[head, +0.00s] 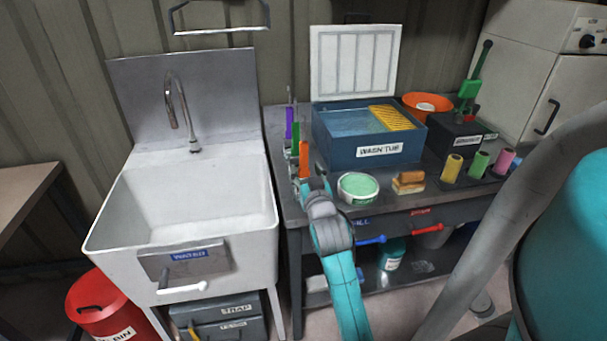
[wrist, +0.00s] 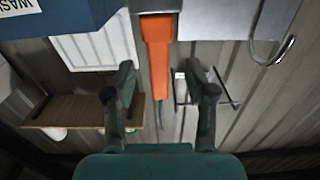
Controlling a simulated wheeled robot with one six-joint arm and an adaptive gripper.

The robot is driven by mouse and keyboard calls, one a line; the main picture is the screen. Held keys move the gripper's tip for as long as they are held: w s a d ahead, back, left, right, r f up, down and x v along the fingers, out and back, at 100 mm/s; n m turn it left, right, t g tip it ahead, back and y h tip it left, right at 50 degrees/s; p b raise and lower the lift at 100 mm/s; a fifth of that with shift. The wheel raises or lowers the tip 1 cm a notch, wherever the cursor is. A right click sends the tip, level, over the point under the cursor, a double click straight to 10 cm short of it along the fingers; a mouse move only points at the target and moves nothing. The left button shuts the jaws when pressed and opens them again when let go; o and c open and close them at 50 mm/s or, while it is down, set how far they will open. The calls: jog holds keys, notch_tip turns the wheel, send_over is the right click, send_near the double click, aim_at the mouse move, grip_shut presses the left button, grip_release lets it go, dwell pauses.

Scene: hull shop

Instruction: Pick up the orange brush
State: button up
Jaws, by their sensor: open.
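The orange brush (head: 304,158) stands upright at the left end of the dark workbench, in a row with a green brush (head: 296,136) and a purple brush (head: 289,122). In the wrist view the orange brush (wrist: 157,52) shows as an orange handle, with its far end out of sight behind a grey edge. My gripper (wrist: 160,82) is open, its two fingers on either side of the handle's line. The handle appears between or just beyond the fingertips; I cannot tell the exact depth. No contact shows. In the head view my arm's end is just in front of the brush.
A blue wash tub (head: 345,148) with a raised white panel (head: 355,62) stands right of the brushes. A round green-topped tub (head: 358,187), a sponge (head: 408,182) and several coloured rolls sit along the front. A white sink (head: 185,235) adjoins on the left.

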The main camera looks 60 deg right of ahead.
aim_at(304, 163)
jog(key=shift+x, duration=2.3)
jog(key=shift+r, duration=0.2)
grip_shut()
